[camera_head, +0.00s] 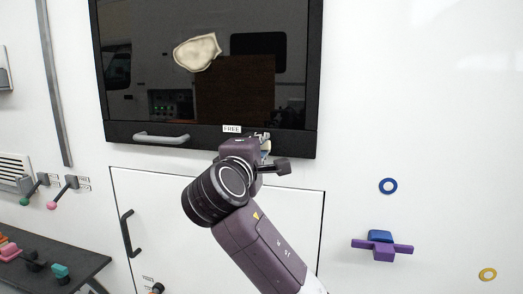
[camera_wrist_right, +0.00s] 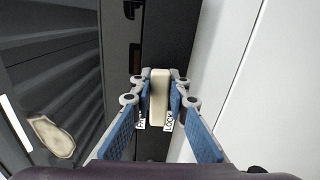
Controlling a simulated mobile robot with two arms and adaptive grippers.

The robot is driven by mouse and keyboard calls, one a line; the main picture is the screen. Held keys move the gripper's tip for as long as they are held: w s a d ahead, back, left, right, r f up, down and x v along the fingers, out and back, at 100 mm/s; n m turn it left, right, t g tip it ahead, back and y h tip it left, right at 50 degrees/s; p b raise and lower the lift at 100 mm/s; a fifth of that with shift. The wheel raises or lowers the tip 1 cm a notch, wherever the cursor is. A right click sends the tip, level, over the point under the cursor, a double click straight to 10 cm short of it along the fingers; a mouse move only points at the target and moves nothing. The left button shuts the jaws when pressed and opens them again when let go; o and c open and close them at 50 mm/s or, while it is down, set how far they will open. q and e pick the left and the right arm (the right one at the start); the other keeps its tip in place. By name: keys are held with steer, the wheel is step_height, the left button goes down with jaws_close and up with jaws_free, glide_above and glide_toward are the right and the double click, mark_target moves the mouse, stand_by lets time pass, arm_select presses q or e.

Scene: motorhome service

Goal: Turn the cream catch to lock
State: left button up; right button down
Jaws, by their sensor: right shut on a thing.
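The cream catch (camera_wrist_right: 159,98) is an upright pale bar in the middle of the right wrist view. The blue-padded fingers of my right gripper (camera_wrist_right: 160,84) are shut on its two sides. A partly covered label starting "FR" (camera_wrist_right: 141,122) is left of the catch and a LOCK label (camera_wrist_right: 169,121) is right of it. In the head view my right gripper (camera_head: 262,141) is at the lower edge of the dark glossy panel (camera_head: 130,75), and its body hides most of the catch. The FREE label (camera_head: 232,129) shows there; the LOCK label is hidden. My left gripper is not in view.
A grey handle (camera_head: 162,139) is on the panel's lower frame. A white door (camera_head: 165,215) with a black handle is below. Levers (camera_head: 68,186) and a dark shelf (camera_head: 55,262) are left.

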steer(key=shift+f+m, duration=0.3)
steer(key=shift+m, duration=0.2)
steer(key=c, duration=1.8)
jaws_free()
steer(key=shift+c, duration=0.2)
steer(key=shift+r, duration=0.1)
steer(key=v, duration=1.2)
